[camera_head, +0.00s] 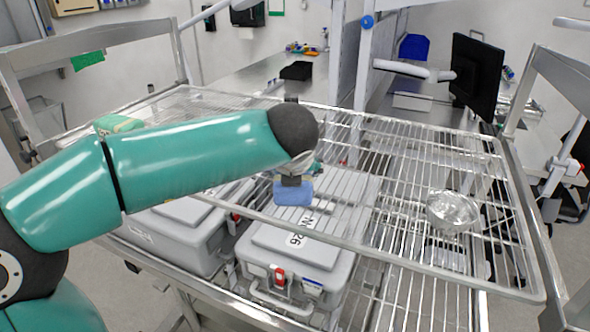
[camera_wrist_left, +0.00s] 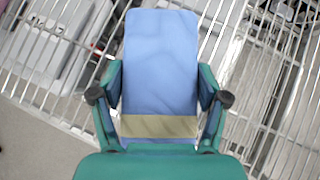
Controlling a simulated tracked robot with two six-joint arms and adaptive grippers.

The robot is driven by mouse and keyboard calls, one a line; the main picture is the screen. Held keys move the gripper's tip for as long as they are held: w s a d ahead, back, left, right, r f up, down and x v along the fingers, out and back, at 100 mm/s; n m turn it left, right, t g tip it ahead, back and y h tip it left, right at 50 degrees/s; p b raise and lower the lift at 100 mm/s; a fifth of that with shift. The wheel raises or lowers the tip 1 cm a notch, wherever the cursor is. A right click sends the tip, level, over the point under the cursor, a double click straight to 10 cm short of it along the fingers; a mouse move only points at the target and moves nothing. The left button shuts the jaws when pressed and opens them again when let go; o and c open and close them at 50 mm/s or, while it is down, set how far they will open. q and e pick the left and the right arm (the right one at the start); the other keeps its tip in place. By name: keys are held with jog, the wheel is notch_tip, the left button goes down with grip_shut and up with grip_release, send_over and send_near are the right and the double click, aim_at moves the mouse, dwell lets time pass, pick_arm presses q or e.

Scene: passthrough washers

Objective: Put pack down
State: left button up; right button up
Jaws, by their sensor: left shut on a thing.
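A blue pack (camera_wrist_left: 160,62) with a tan band near its lower end sits between the fingers of my left gripper (camera_wrist_left: 160,100) in the left wrist view. The gripper is shut on it. In the head view the blue pack (camera_head: 293,192) hangs below my left wrist, over the wire rack (camera_head: 390,170). I cannot tell how far the pack is above the wires. My left arm hides part of the rack. My right gripper is not in view.
Grey lidded boxes (camera_head: 290,262) sit below the rack. Bare wires lie between the pack and the bowl. A monitor (camera_head: 476,76) stands behind right.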

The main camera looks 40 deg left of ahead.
pick_arm(q)
jog(key=o, duration=1.4)
jog(key=shift+r, duration=0.15)
jog(key=v, duration=1.2)
